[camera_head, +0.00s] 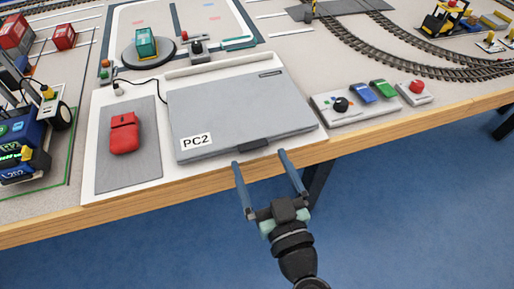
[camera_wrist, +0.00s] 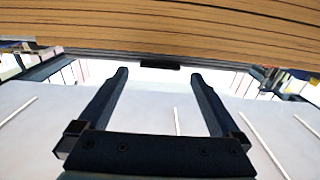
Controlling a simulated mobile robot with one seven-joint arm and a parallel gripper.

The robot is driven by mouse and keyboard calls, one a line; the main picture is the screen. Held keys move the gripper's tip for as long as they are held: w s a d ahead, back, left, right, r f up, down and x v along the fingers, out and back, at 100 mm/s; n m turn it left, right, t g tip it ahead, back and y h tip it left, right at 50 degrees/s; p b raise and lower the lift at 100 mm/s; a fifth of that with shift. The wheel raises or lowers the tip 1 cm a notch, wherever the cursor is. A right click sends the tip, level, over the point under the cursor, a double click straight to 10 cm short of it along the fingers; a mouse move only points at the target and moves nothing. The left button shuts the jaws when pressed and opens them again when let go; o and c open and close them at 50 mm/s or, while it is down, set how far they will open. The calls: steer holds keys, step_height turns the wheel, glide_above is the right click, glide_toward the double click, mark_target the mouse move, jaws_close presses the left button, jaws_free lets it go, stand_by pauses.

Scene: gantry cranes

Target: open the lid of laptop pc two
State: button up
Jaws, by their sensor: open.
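Laptop PC two (camera_head: 240,108) is a grey, closed laptop labelled "PC2", lying on a white board near the table's front edge. A dark tab (camera_head: 253,145) sticks out at the middle of the lid's front edge. My gripper (camera_head: 260,157) is open and empty, just in front of the table edge, its two fingers pointing at the laptop with the tab between their lines. In the wrist view, which looks upside down, the dark tab (camera_wrist: 160,65) shows beyond and between the fingertips (camera_wrist: 158,74). I cannot tell whether the fingers touch anything.
A red mouse (camera_head: 124,134) on a grey pad lies left of the laptop. A control box (camera_head: 352,106) with a black knob and a red button box (camera_head: 415,93) stand to the right. The wooden table edge (camera_head: 180,188) runs below; the floor in front is clear.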

mark_target(254, 149)
steer(key=shift+x, duration=1.6)
jaws_close()
